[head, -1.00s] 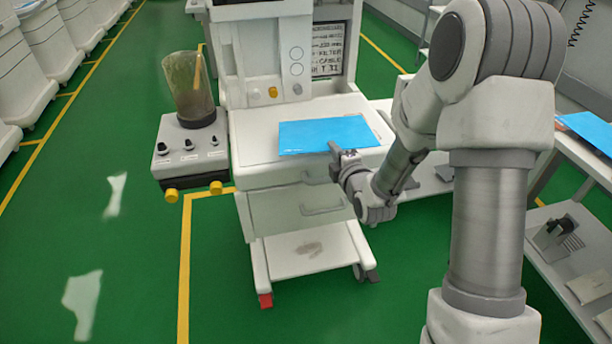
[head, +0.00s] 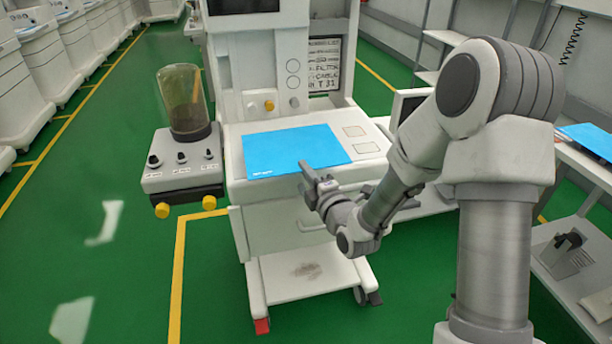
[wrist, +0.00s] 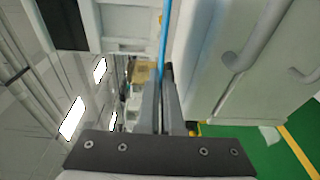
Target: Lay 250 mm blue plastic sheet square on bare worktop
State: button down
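The blue plastic sheet (head: 285,148) is flat and level over the left and middle of the white cart's worktop (head: 380,133). Its near edge runs close along the worktop's front edge. I cannot tell if it touches the top or hovers just above it. My gripper (head: 306,168) is at the sheet's near right edge, reaching in from the front. In the wrist view the fingers (wrist: 166,75) are closed together on the sheet (wrist: 165,42), seen edge-on as a thin blue strip. The fingertips hide a little of the sheet's edge.
Two small outlined squares (head: 355,131) mark the worktop right of the sheet. A side unit with knobs and a clear canister (head: 183,100) stands left of the cart. Drawer handles face me. A shelf rack (head: 570,235) with another blue sheet (head: 592,138) stands at right.

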notch_tip(320, 180, down, 7)
jog(key=b, duration=0.9)
jog(key=shift+r, duration=0.15)
jog(key=c, duration=1)
grip_release()
jog(key=shift+s, duration=0.15)
